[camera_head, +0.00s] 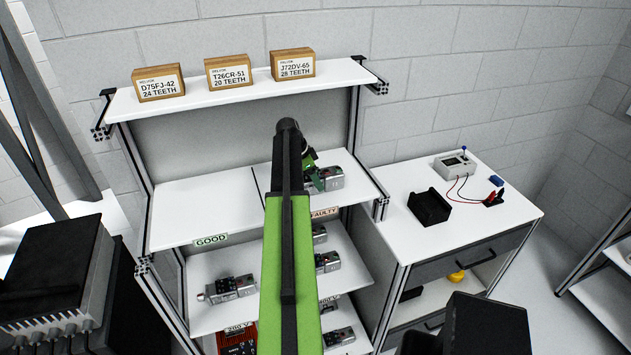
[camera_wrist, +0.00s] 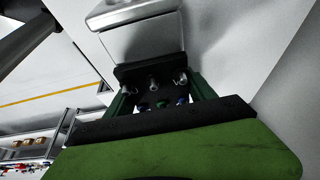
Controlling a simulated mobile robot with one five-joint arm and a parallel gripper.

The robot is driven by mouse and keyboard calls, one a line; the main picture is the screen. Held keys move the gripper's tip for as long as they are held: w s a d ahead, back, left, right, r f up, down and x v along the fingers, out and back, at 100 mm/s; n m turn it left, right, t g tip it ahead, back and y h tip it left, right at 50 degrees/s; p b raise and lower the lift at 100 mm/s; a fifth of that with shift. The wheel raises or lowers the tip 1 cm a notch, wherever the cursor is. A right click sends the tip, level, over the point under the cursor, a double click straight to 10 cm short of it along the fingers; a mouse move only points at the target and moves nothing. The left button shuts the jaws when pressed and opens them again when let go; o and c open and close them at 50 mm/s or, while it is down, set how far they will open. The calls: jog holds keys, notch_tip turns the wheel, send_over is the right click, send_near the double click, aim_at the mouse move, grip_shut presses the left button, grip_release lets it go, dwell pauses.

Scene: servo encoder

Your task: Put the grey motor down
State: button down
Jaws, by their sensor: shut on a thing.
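The grey motor (camera_head: 332,178) is at the right half of the white middle shelf (camera_head: 205,205), behind the "FAULTY" label (camera_head: 325,213). My gripper (camera_head: 312,180) is shut on it. My green arm hides part of the motor and of the shelf. In the wrist view the motor (camera_wrist: 140,38) sits between the green fingers of my gripper (camera_wrist: 155,98), with its dark connector end towards me. I cannot tell whether the motor touches the shelf.
The "GOOD" label (camera_head: 211,240) marks the shelf's empty left half. More grey motors (camera_head: 230,288) lie on lower shelves. Several boxes (camera_head: 229,71) stand on the top shelf. At right, a workbench (camera_head: 465,225) holds a black holder (camera_head: 429,207) and a meter (camera_head: 454,165).

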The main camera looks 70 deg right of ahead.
jog(key=shift+r, duration=0.15)
jog(key=shift+c, duration=1.6)
grip_release()
jog(key=shift+a, duration=0.1)
jog(key=p+v, duration=0.6)
jog(key=shift+s+r, duration=0.1)
jog(key=shift+r, duration=0.15)
jog(key=shift+w+a+f+b, duration=0.6)
jog(key=shift+w+a+f, duration=0.15)
jog(key=shift+w, duration=0.15)
jog(key=w+a, duration=0.4)
jog(key=w, duration=0.1)
jog(key=w+a, duration=0.2)
jog(key=shift+w, duration=0.2)
